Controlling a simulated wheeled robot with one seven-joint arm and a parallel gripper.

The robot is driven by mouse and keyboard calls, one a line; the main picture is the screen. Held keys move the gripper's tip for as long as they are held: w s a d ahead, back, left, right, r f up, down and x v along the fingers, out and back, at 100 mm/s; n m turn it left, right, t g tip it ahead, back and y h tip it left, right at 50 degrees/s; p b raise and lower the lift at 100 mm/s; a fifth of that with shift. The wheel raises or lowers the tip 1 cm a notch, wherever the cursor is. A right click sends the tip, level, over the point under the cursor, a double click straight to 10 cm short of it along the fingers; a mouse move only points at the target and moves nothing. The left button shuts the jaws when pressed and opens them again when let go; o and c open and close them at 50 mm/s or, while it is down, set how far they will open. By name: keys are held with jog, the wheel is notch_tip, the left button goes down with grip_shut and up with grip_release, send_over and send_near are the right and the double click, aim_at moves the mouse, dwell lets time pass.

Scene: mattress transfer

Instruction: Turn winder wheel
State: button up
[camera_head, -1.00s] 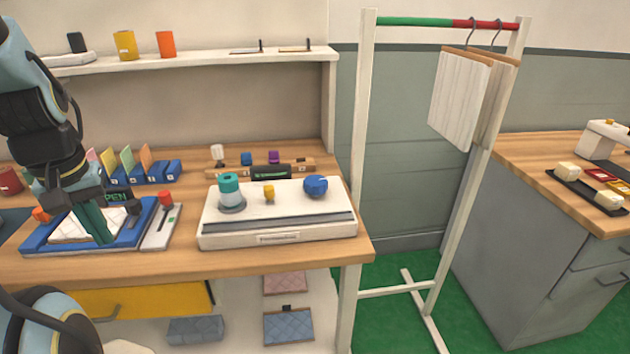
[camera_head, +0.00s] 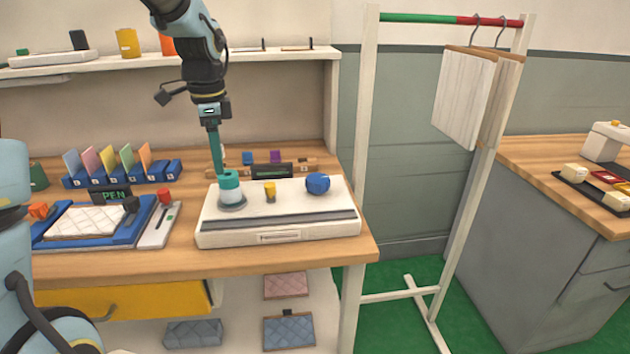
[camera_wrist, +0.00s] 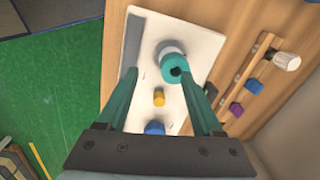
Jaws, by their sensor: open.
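A white winder machine (camera_head: 290,232) sits near the right end of the wooden table. On its top are a teal spool (camera_head: 230,186) with a pale band on a grey disc, a small yellow peg (camera_head: 269,191) and a faceted blue knob (camera_head: 317,183). I cannot tell for certain which is the winder wheel. My gripper (camera_head: 217,172) points down just behind and above the teal spool. Contact cannot be told. The blue knob (camera_wrist: 155,128) is nearer the gripper's base there.
A rack with small coloured knobs (camera_head: 275,157) and a dark display (camera_head: 272,171) stand behind the machine. A shelf (camera_head: 290,53) runs above; a hanging rack stands right.

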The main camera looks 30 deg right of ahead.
aim_at(317, 177)
jog(key=shift+o, duration=1.4)
jog(key=d+m+b, duration=0.1)
jog(key=d+m, duration=0.6)
jog(key=d, duration=0.4)
jog(key=shift+s+d+m, duration=0.3)
jog(key=shift+s, duration=0.05)
jog(key=shift+o, duration=0.9)
jog(key=s+d+m+b, duration=0.1)
jog(key=s+d+m, duration=0.2)
jog(key=d+m, duration=0.5)
jog(key=d+r, duration=0.1)
jog(key=d, duration=0.2)
jog(key=shift+s+m+g, duration=0.25)
jog(key=shift+m+g, duration=0.05)
notch_tip(317, 177, down, 11)
jog(key=shift+a+r+p, duration=0.1)
jog(key=shift+r+p, duration=0.1)
jog(key=shift+p, duration=0.8)
jog(key=c, duration=1.4)
